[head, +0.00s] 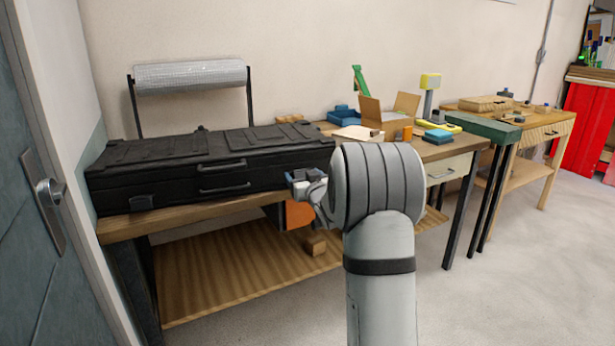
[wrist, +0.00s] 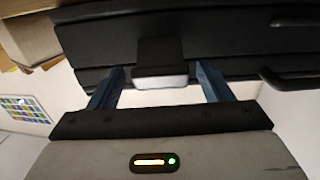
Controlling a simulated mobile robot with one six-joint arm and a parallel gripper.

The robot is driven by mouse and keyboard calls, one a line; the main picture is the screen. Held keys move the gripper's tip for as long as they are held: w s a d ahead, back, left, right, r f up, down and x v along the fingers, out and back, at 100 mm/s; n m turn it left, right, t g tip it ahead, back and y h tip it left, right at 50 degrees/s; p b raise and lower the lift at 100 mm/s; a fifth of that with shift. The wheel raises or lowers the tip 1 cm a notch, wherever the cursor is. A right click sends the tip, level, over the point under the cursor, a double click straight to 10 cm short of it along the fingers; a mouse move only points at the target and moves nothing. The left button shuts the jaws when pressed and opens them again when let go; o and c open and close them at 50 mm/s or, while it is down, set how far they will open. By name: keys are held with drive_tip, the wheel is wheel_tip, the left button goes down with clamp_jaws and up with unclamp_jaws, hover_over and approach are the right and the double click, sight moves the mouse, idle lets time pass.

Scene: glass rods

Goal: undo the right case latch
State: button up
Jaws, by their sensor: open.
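The long black case (head: 215,165) lies shut on a wooden bench in the head view. Its left latch (head: 142,203) shows on the front face. The right latch (wrist: 160,62) shows in the wrist view as a dark block with a pale grey edge on the case's front. In the head view it is hidden behind my arm and gripper (head: 300,182). In the wrist view my gripper (wrist: 160,84) is open, with one blue finger on each side of the latch and a gap to both. I cannot tell whether the latch is fastened.
Two handles (head: 222,165) stand out from the case front; one handle (wrist: 290,78) shows at the wrist view's right edge. A wrapped roll (head: 190,76) stands behind the case. A worktop with boxes (head: 400,105) is to the right. The floor in front is clear.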

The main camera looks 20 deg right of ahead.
drive_tip(key=shift+w, duration=0.3)
